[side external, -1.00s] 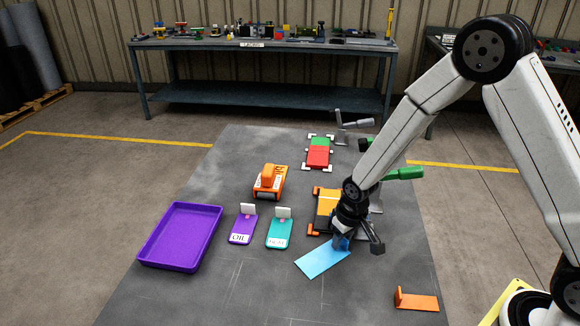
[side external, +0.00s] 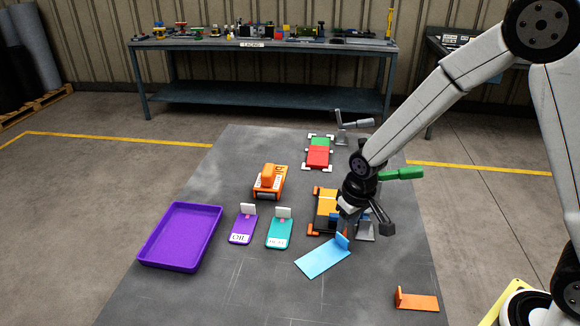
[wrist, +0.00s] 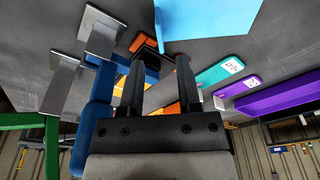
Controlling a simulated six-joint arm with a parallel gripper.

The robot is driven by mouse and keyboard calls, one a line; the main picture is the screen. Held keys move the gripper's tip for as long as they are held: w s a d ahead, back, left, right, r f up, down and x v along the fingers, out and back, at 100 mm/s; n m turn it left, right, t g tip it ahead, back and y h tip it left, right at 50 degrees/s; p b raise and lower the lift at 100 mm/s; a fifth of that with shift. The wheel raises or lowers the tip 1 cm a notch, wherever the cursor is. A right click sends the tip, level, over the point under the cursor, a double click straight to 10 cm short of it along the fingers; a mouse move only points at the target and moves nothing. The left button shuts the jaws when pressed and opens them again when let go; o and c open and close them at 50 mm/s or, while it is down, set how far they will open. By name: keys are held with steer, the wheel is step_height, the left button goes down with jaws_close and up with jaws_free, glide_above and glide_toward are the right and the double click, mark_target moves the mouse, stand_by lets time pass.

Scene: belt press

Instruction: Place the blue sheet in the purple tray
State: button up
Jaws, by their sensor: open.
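The light blue sheet (side external: 320,261) lies flat on the dark table, with a small upright tab at its right end. It also shows at the top of the wrist view (wrist: 208,15). The purple tray (side external: 148,262) stands empty at the table's left. My gripper (side external: 349,226) is just behind and above the tab end of the sheet, apart from the sheet as far as I can tell. In the wrist view the two dark fingers (wrist: 160,68) are spread with nothing held between them. In the side view my wrist hides part of the fixture behind it.
A yellow-orange fixture (side external: 325,209) with a green-handled lever (side external: 402,174) stands close to my gripper. Purple (side external: 242,229) and teal (side external: 279,233) labelled plates with upright tabs lie between sheet and tray. An orange tabbed piece (side external: 420,302) lies front right. An orange block (side external: 269,183) stands behind.

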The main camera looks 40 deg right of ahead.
steer(key=shift+s+r, duration=0.25)
steer(key=shift+r, duration=1.2)
steer(key=shift+s+r, duration=0.2)
steer(key=shift+r, duration=1.25)
steer(key=s+d, duration=0.2)
steer(key=s, duration=0.8)
steer(key=shift+s+d+t, duration=0.25)
steer(key=shift+s+t, duration=0.1)
steer(key=shift+t, duration=0.05)
steer(key=shift+o, duration=0.8)
steer(key=w+f+g, duration=0.1)
steer(key=w, duration=0.3)
steer(key=w+a+f+n+g, duration=0.1)
steer(key=w, duration=0.4)
steer(key=w+a+f+n+g, duration=0.1)
steer(key=w, duration=0.3)
steer(key=shift+w+a+f+g, duration=0.15)
steer(key=shift+w+f+g, duration=0.05)
steer(key=shift+f+g, duration=0.1)
steer(key=shift+w+a+f, duration=0.15)
steer(key=shift+w+f, duration=0.15)
steer(key=shift+w, duration=0.25)
